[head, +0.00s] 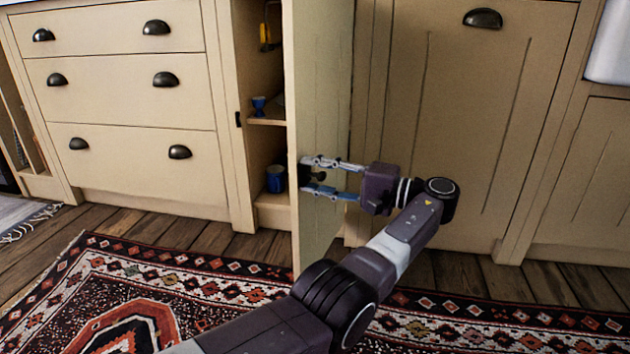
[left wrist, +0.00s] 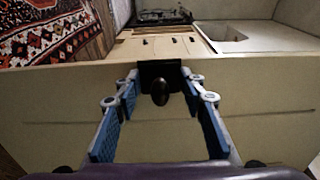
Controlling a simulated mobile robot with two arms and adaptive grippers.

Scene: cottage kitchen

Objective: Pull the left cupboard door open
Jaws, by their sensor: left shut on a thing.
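The cream cupboard door (head: 320,80) stands swung out from the cabinet, hinged on its right side, with shelves showing to its left. My left gripper (head: 308,175) is at the outer face near the door's free edge. It is shut on the dark door knob (left wrist: 160,93), which sits between the fingertips of the gripper (left wrist: 160,84) in the left wrist view. The door face (left wrist: 50,110) spreads across that view behind the fingers. My right gripper is in neither view.
Inside the cupboard are a blue egg cup (head: 259,105) on a shelf and a blue mug (head: 275,178) lower down. Drawers (head: 125,92) stand to the left, and a closed panel (head: 460,120) to the right. A patterned rug (head: 200,290) covers the wooden floor in front.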

